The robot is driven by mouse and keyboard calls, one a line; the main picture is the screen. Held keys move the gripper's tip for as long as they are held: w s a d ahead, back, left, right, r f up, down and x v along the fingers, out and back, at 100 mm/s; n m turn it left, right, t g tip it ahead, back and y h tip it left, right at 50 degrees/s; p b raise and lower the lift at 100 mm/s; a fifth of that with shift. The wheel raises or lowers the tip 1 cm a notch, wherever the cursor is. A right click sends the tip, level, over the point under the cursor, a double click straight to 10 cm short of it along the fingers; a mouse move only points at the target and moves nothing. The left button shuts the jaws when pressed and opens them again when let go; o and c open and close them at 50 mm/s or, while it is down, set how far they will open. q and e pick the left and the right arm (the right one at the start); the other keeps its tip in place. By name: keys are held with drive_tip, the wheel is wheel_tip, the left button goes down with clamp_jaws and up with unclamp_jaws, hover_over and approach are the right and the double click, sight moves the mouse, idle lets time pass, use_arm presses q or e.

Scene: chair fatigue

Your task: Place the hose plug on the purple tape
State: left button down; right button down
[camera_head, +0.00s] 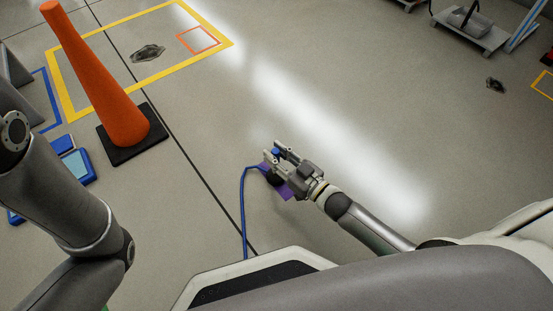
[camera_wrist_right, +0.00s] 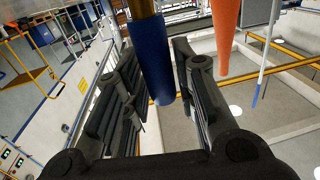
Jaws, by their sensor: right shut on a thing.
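The purple tape (camera_head: 287,193) lies on the floor at the middle of the head view, partly hidden under my right gripper. My right gripper (camera_head: 273,158) is over it, shut on the hose plug (camera_wrist_right: 154,58). In the right wrist view the plug is a blue cylinder with a brass-coloured part, between the dark fingers. A little blue of it shows at the fingertips in the head view. A blue hose (camera_head: 244,210) runs from the floor near my base up to the gripper area. I cannot tell whether the plug touches the tape. My left gripper is out of view.
An orange cone (camera_head: 95,75) on a black base stands at the left, near a yellow floor outline (camera_head: 155,75). A blue case (camera_head: 72,160) is beside my left arm. A grey cart (camera_head: 470,28) stands at the upper right. The floor right of the gripper is clear.

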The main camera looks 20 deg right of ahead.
drive_tip(key=shift+f, duration=0.1)
drive_tip(key=shift+f, duration=0.15)
drive_tip(key=c, duration=1.2)
unclamp_jaws()
drive_tip(key=shift+o, duration=0.2)
